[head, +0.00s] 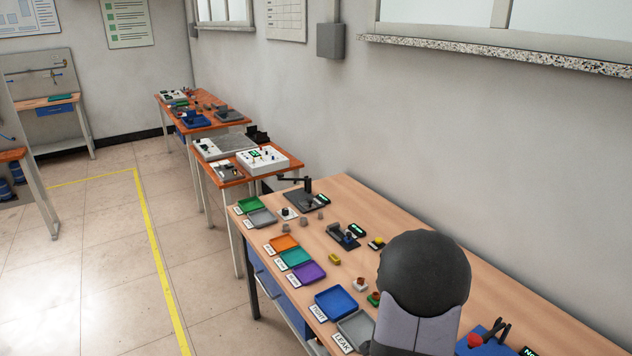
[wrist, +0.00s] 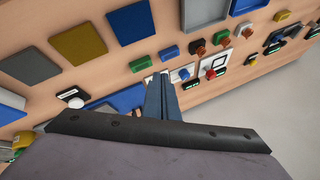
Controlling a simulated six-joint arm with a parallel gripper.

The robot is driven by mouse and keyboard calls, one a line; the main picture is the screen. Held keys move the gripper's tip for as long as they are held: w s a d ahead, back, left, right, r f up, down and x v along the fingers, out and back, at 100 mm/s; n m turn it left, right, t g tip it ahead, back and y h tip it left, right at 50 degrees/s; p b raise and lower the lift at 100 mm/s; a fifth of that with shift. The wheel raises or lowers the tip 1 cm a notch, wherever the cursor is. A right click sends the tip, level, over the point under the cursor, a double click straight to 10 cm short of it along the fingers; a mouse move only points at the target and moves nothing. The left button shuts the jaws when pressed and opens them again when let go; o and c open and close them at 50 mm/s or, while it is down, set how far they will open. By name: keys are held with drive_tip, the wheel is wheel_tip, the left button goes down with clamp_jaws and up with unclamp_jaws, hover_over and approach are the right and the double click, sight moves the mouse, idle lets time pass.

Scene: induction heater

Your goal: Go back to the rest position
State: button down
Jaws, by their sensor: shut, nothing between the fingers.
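My gripper shows in the wrist view (wrist: 157,80). Its two blue-grey fingers are together with nothing between them. The fingertips appear over the wooden bench, near a white plate and small coloured parts; the gap to the bench cannot be judged. In the head view my dark, rounded arm part stands over the near right of the bench (head: 400,208), and the fingers are hidden from that side.
The bench bears a blue tray (head: 336,304), a grey tray (head: 357,328), a purple tray (head: 309,272), a black device (head: 304,197) and a blue stand (head: 486,341). A blue block (wrist: 168,52) and a green block (wrist: 140,64) lie near my fingers. A wall runs behind the bench.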

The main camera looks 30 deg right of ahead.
drive_tip(key=w+a+r+n+t+y, duration=0.1)
drive_tip(key=w+a+n+y, duration=0.4)
drive_tip(key=a, duration=0.6)
drive_tip(key=w+a+r+n+t, duration=0.1)
drive_tip(key=w+a+r+n, duration=0.15)
drive_tip(key=a+n, duration=0.6)
drive_tip(key=s+a+r+n+g, duration=0.1)
drive_tip(key=s+a+n, duration=0.3)
drive_tip(key=a, duration=0.4)
drive_tip(key=s+a+r+n+g+y, duration=0.1)
drive_tip(key=s+a+n+g, duration=0.2)
drive_tip(key=s+a+n, duration=0.2)
drive_tip(key=s+a, duration=0.2)
drive_tip(key=a, duration=0.2)
drive_tip(key=shift+s+g, duration=0.15)
drive_tip(key=shift+g, duration=0.25)
idle(0.9)
